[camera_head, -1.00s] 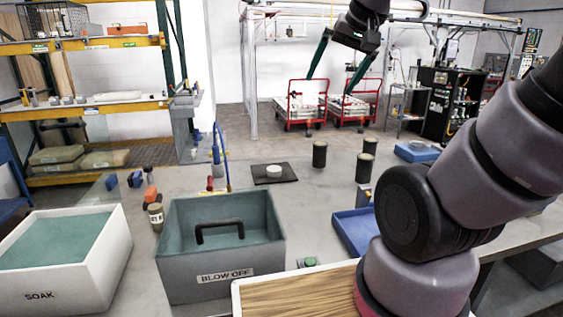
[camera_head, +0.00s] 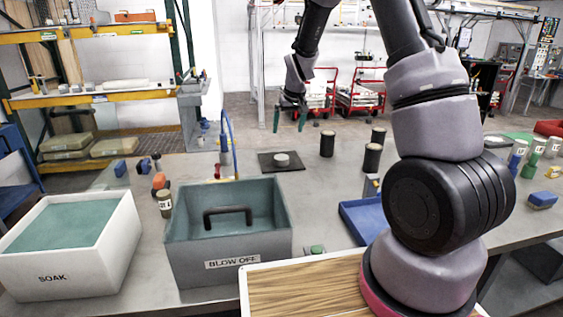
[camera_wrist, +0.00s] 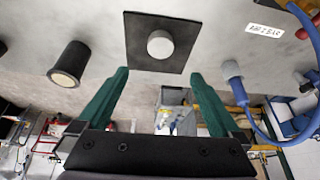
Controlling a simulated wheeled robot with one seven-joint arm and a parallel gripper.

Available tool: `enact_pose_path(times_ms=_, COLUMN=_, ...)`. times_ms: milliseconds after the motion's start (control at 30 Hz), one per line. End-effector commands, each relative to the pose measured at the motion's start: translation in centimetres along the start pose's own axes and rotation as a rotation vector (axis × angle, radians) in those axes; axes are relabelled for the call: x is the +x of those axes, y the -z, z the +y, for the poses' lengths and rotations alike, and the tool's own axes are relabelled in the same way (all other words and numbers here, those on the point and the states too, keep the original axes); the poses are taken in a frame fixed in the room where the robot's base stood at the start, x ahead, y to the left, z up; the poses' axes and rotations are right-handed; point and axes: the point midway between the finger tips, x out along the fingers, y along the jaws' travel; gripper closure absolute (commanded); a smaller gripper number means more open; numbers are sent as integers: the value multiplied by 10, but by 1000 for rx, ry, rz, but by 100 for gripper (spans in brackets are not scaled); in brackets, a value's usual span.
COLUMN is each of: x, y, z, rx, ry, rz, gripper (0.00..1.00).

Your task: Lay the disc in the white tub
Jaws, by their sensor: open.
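The pale round disc (camera_head: 282,158) lies flat on a black square mat (camera_head: 266,167) on the grey bench. In the wrist view the disc (camera_wrist: 160,44) sits in the middle of the mat (camera_wrist: 134,56), ahead of and between my fingertips. My gripper (camera_head: 289,122) is open and empty, above and beyond the disc in the head view. Its green fingers also show in the wrist view (camera_wrist: 160,73), apart from the disc. The white tub (camera_head: 80,276), marked SOAK, stands at the front left with a teal surface inside.
A grey BLOW OFF bin (camera_head: 230,264) with a black handle stands right of the tub. A blue hose (camera_head: 233,150) rises behind it. Dark cylinders (camera_head: 327,144) stand right of the mat. A blue tray (camera_head: 362,221) lies nearer my arm.

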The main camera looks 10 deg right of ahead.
Motion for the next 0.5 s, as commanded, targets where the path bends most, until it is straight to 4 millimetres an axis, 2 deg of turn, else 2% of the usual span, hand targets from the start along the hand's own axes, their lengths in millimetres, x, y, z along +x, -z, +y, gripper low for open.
enact_pose_path(times_ms=33, x=18, y=-1, z=-2, rx=-16, ry=-5, rz=-10, gripper=0)
enact_pose_path(times_ms=100, x=33, y=-1, z=-4, rx=-34, ry=-10, rz=-13, gripper=0)
enact_pose_path(times_ms=267, x=53, y=-1, z=-5, rx=-51, ry=-15, rz=-17, gripper=0)
enact_pose_path(times_ms=500, x=90, y=-2, z=-4, rx=-51, ry=-16, rz=-18, gripper=0)
